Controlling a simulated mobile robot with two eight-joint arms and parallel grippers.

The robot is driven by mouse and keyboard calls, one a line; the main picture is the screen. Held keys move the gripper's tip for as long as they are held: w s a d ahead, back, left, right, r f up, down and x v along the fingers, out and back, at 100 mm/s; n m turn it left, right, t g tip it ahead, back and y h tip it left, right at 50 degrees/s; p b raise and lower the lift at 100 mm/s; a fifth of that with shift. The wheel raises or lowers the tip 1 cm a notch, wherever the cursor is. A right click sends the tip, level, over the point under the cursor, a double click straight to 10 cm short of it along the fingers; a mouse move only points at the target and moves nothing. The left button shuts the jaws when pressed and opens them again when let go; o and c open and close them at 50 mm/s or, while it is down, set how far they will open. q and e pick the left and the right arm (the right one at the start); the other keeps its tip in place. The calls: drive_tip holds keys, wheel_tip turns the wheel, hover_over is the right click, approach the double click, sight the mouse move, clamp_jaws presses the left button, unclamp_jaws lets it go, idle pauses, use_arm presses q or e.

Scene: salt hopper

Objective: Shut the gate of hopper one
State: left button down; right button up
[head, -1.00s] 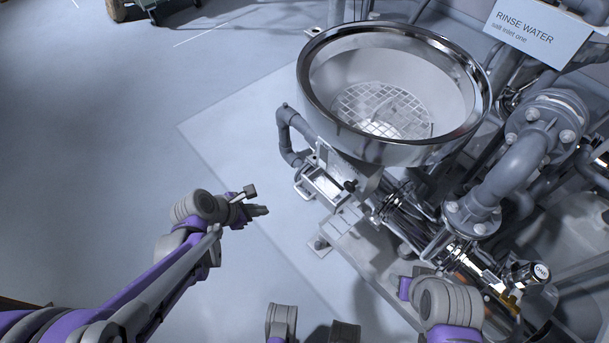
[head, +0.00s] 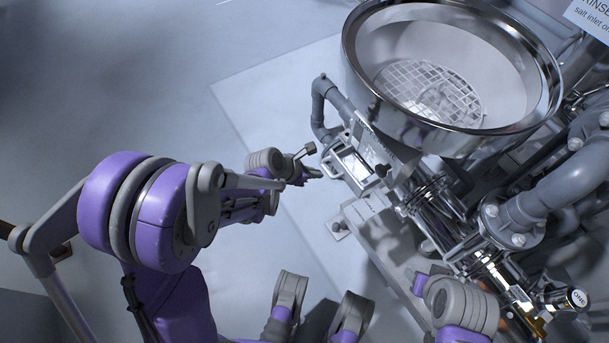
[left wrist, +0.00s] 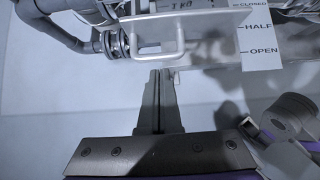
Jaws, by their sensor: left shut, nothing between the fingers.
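The hopper (head: 505,70) is a wide round steel bowl with a grid inside, at the upper right of the head view. Below it is a bright framed opening (head: 355,167). In the left wrist view, a U-shaped handle (left wrist: 181,38) projects from a pale plate (left wrist: 212,22) under the hopper. A white scale card (left wrist: 262,45) beside it reads CLOSED, HALF and OPEN. My left gripper (head: 312,173) is shut and empty. In the left wrist view its fingertips (left wrist: 160,72) lie just below the handle; contact cannot be told. My right gripper's fingers do not show.
A grey pipe (head: 320,108) bends down left of the hopper. Thick pipes (head: 550,195) and a knob marked ONE (head: 578,298) stand on the right. A white rinse water sign (head: 592,14) is cut off at the top right. The floor at the left is open.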

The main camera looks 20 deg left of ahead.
sight(337, 165)
use_arm(q)
drive_tip(key=shift+w+d+f, duration=0.1)
drive_tip(key=shift+w+d, duration=0.2)
drive_tip(key=shift+w, duration=0.05)
drive_tip(key=w+d, duration=0.1)
drive_tip(key=w, duration=0.1)
drive_tip(key=w+d, duration=0.1)
drive_tip(key=d, duration=0.1)
drive_tip(key=shift+w, duration=0.4)
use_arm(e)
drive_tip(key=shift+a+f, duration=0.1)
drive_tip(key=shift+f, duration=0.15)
use_arm(q)
drive_tip(key=shift+a, duration=0.1)
